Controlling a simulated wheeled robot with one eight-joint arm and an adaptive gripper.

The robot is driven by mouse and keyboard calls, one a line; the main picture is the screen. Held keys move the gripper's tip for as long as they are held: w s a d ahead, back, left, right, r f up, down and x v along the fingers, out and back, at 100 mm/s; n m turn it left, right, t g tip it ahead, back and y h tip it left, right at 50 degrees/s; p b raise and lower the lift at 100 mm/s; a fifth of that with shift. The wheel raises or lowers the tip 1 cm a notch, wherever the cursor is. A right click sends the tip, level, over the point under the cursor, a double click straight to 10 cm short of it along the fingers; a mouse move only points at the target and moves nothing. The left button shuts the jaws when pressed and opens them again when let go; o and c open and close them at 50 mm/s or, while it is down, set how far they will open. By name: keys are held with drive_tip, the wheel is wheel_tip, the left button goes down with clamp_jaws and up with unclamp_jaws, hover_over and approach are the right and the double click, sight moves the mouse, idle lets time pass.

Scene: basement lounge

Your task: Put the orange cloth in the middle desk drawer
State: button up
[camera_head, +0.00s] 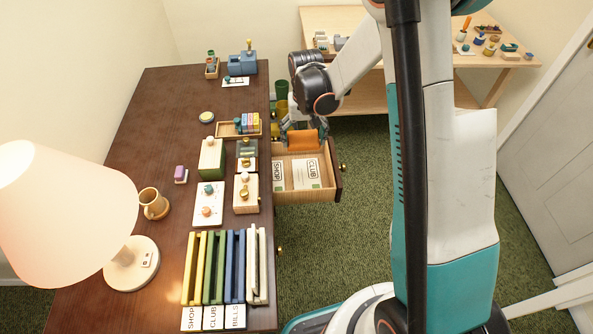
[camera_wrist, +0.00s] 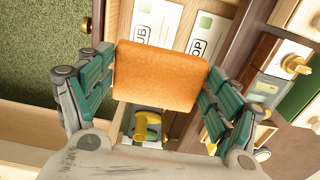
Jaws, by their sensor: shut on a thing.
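My gripper (camera_head: 302,132) is shut on the orange cloth (camera_head: 303,140), a small flat piece held between the two fingers. In the wrist view the cloth (camera_wrist: 160,76) spans the gap between the teal finger pads. It is above the far part of an open, pale wooden desk drawer (camera_head: 310,196). The drawer holds white cards marked SHOP (camera_head: 278,175) and CLUB (camera_head: 306,173). The cloth and fingers hide its far compartment in the head view. Whether the cloth touches the drawer floor cannot be told.
The dark desk (camera_head: 160,100) bears a lamp (camera_head: 62,205), a mug (camera_head: 153,203), boxes and a rack of coloured folders (camera_head: 222,265). A closed drawer's knob (camera_head: 279,250) shows nearer. A yellow and grey object (camera_wrist: 147,128) lies below the cloth in the wrist view. Green carpet (camera_head: 362,215) is clear right of the drawer.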

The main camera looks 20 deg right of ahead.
wheel_tip(320, 180, down, 14)
drive_tip(key=b, duration=0.5)
drive_tip(key=shift+f, duration=0.2)
drive_tip(key=shift+f, duration=0.6)
drive_tip(key=o, duration=1.1)
drive_tip(key=shift+c, duration=0.2)
